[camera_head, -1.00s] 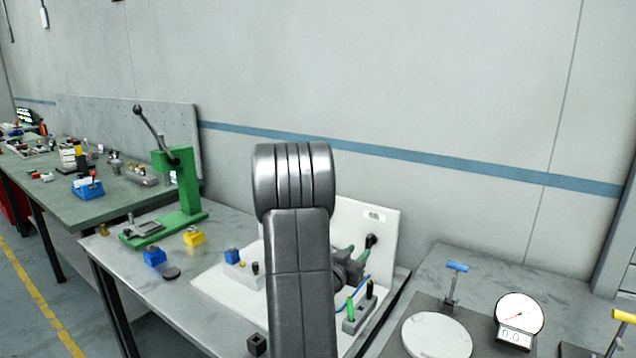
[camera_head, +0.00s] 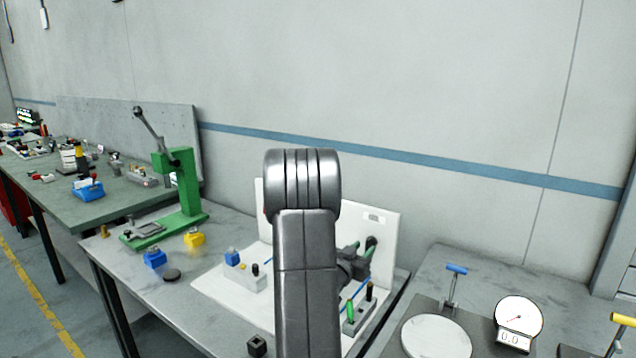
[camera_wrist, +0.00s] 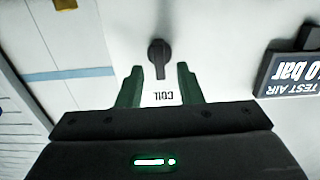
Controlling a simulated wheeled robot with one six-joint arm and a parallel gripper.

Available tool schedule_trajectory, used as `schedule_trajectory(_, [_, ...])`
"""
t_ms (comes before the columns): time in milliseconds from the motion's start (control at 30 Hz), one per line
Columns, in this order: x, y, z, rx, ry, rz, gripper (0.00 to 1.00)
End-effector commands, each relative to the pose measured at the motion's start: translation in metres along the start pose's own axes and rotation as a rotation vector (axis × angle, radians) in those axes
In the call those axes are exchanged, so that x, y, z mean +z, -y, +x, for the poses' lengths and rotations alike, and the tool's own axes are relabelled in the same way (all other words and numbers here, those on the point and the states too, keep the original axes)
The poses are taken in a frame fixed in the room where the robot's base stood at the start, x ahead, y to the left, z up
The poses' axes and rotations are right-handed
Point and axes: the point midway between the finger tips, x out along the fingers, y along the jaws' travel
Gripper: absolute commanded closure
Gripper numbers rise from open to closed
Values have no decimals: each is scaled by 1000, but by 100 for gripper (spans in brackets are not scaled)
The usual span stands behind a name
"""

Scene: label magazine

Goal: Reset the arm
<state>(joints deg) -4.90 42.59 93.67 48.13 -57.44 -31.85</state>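My gripper (camera_wrist: 160,72) is open, with two green fingers set apart in the wrist view. A black knob or lever (camera_wrist: 159,58) on the white panel lies just beyond the fingertips, between their lines. An upside-down "COIL" label shows between the fingers, and nothing visible is held there. In the head view, my gripper (camera_head: 352,250) is beside the upright white panel (camera_head: 388,222), close to the black knob (camera_head: 371,243). My grey arm hides part of the panel and its base.
A green lever press (camera_head: 182,185), a blue block (camera_head: 154,259) and a yellow block (camera_head: 194,238) stand on the bench at left. A green-and-black post holder (camera_head: 356,316) is below my gripper. A "TEST AIR" display (camera_wrist: 290,72) is right in the wrist view.

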Motion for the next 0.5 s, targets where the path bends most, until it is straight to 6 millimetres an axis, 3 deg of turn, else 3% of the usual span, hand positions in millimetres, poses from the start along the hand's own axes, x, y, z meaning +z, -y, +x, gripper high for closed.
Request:
schedule_trajectory(100, [-2, -1, 25, 3, 0, 0, 67])
schedule_trajectory(500, [0, -2, 20, -1, 0, 341, 67])
